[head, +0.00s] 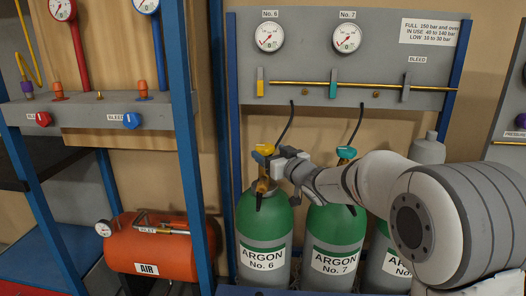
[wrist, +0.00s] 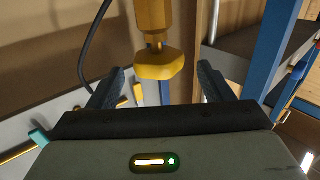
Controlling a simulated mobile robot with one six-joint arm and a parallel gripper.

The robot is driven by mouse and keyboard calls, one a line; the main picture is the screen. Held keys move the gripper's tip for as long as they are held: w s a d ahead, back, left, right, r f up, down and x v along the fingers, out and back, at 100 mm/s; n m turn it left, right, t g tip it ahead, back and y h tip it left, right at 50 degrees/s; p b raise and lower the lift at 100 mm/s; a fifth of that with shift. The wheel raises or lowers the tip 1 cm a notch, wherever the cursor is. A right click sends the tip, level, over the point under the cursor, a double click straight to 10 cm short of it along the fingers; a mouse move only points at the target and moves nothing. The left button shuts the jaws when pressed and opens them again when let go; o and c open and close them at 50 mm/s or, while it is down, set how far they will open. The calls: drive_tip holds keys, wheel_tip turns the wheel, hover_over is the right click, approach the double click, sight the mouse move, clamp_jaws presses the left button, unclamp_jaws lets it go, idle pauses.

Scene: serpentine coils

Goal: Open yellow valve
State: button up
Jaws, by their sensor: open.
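The yellow valve is a faceted knob (head: 264,149) on top of the green cylinder labelled ARGON No. 6 (head: 263,230). In the wrist view the yellow knob (wrist: 160,64) shows with its yellow stem above it in the picture. My gripper (head: 275,157) is at the cylinder's top, close beside the knob. In the wrist view my gripper (wrist: 160,76) is open, with one dark finger on each side of the knob and a gap visible on both sides. No contact shows. In the head view the gripper partly hides the valve.
A green cylinder labelled ARGON No. 7 (head: 336,240) with a teal valve (head: 346,152) stands to the right, partly behind my arm. The panel above has a yellow lever (head: 260,82) and a teal lever (head: 333,83). A blue post (head: 188,140) and a red AIR tank (head: 152,247) are left.

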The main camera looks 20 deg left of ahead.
sight(262, 144)
drive_tip(key=x, duration=0.6)
drive_tip(key=c, duration=1)
